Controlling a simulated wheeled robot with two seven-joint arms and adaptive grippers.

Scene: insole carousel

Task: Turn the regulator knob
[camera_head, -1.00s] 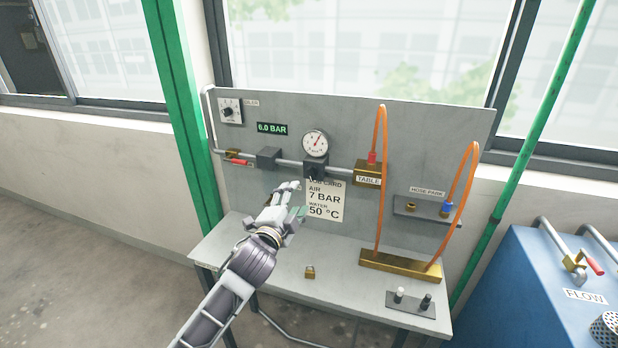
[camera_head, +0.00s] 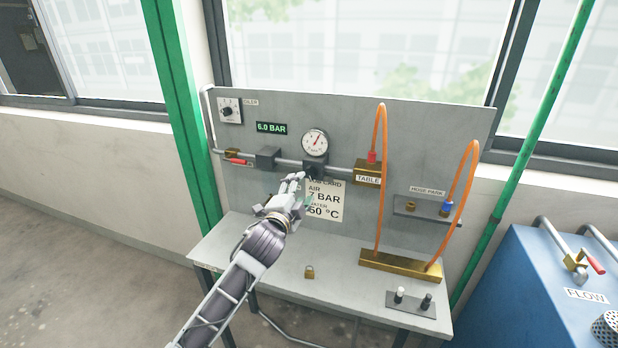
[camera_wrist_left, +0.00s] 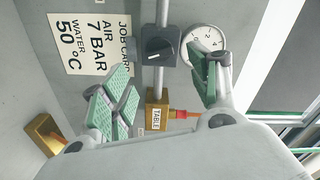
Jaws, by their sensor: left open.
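The regulator knob (camera_head: 316,168) is a dark knob on the pipe just below the round pressure gauge (camera_head: 315,142). In the left wrist view the knob (camera_wrist_left: 157,45) shows a pale pointer line on its face, and the gauge (camera_wrist_left: 203,46) is beside it. My left gripper (camera_head: 297,185) is close to the panel, a little below and left of the knob. In the left wrist view its green-padded fingers (camera_wrist_left: 163,88) are spread wide with nothing between them, and the knob lies beyond the gap. My right gripper is not in view.
The digital display (camera_head: 271,128) reads 6.0 BAR. The job card (camera_head: 328,203) reads air 7 bar, water 50 °C, partly covered by my gripper. A brass block labelled TABLE (camera_head: 368,172) with an orange hose stands right of the knob.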

